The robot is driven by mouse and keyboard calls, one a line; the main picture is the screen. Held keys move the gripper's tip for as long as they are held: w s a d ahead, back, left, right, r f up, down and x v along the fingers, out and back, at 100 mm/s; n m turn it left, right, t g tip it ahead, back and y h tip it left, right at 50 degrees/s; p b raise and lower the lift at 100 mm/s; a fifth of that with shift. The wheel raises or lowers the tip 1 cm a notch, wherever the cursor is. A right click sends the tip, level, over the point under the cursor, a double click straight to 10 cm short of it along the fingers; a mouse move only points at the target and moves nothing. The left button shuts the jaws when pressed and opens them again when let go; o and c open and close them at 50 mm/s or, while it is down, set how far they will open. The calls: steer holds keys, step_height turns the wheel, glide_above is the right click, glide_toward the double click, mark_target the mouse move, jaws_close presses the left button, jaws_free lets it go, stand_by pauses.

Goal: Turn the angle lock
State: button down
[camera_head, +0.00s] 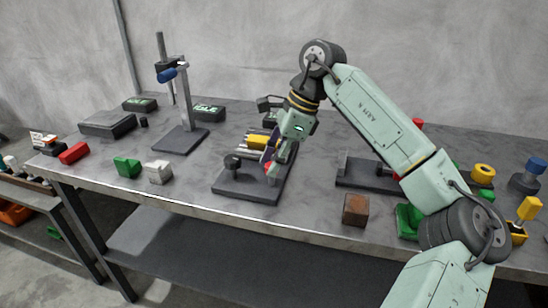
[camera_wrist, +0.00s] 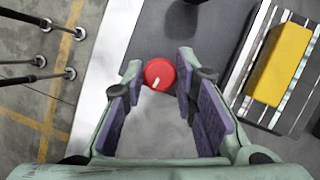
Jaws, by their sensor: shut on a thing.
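The angle lock appears to be a round red knob (camera_wrist: 160,74) with a short white mark, at the edge of a dark fixture base (camera_head: 232,190) on the workbench. In the head view, a little of the red knob (camera_head: 269,167) shows below my gripper (camera_head: 272,164). In the wrist view, my gripper (camera_wrist: 160,76) has its purple-padded fingers on both sides of the knob, shut on it at the tips. The white mark points down and slightly left in that view. The knob's underside is hidden.
A yellow block (camera_wrist: 280,63) on a ribbed metal rail lies right of my fingers in the wrist view. A black knob (camera_head: 232,161) stands left on the base. A post stand (camera_head: 181,138) is farther left. A brown block (camera_head: 355,210) lies below my arm.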

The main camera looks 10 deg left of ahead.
steer(key=shift+n, duration=0.6)
steer(key=shift+g, duration=0.3)
steer(key=c, duration=1.3)
jaws_free()
steer(key=v, duration=1.2)
steer(key=shift+a, duration=0.2)
